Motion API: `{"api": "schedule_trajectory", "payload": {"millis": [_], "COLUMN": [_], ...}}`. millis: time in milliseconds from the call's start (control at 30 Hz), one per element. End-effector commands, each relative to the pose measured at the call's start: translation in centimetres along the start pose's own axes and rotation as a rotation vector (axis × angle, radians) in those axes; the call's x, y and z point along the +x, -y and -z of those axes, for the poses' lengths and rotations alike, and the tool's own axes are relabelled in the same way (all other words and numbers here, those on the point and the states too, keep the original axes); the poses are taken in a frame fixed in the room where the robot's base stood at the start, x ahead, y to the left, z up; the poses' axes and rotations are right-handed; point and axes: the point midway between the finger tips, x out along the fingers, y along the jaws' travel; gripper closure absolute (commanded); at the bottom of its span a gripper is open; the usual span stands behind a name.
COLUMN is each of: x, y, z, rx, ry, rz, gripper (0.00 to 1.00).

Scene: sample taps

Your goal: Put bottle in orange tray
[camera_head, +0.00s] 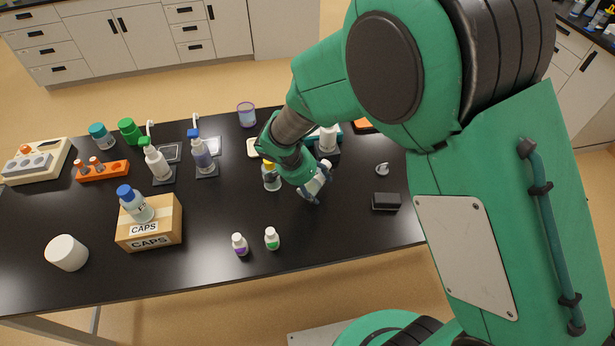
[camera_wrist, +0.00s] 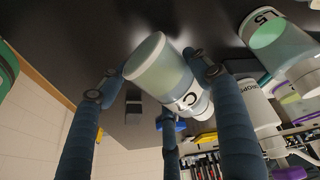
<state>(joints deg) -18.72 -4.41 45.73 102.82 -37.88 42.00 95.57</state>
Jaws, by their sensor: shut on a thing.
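My gripper (camera_head: 315,188) is over the right half of the black table, its fingers pointing down and to the right. In the wrist view my gripper (camera_wrist: 165,85) has its blue fingers around a clear bottle (camera_wrist: 165,72) with pale teal liquid and a label showing a "C". The bottle is tilted between the fingers. In the head view only a pale bit of it shows between the fingers. An orange edge (camera_head: 363,125), perhaps the tray, shows at the back right, mostly hidden by my arm.
A yellow-capped bottle (camera_head: 271,178) stands left of my gripper. Two small bottles (camera_head: 256,242) stand near the front edge. A black block (camera_head: 386,201) lies to the right. An orange rack (camera_head: 102,171) and a CAPS box (camera_head: 150,225) are at left. The front right is mostly clear.

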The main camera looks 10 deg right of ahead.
Motion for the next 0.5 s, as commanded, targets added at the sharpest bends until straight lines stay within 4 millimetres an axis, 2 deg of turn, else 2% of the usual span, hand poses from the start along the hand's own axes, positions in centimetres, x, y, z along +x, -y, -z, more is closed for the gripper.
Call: {"api": "schedule_trajectory", "payload": {"millis": [300,500], "x": [0.9,1.1], "y": [3.9,5.0], "z": [2.6,3.3], "rx": [0.002,0.001], "ry": [0.001,0.000], "rz": [0.001,0.000], "gripper": [0.76,0.76]}}
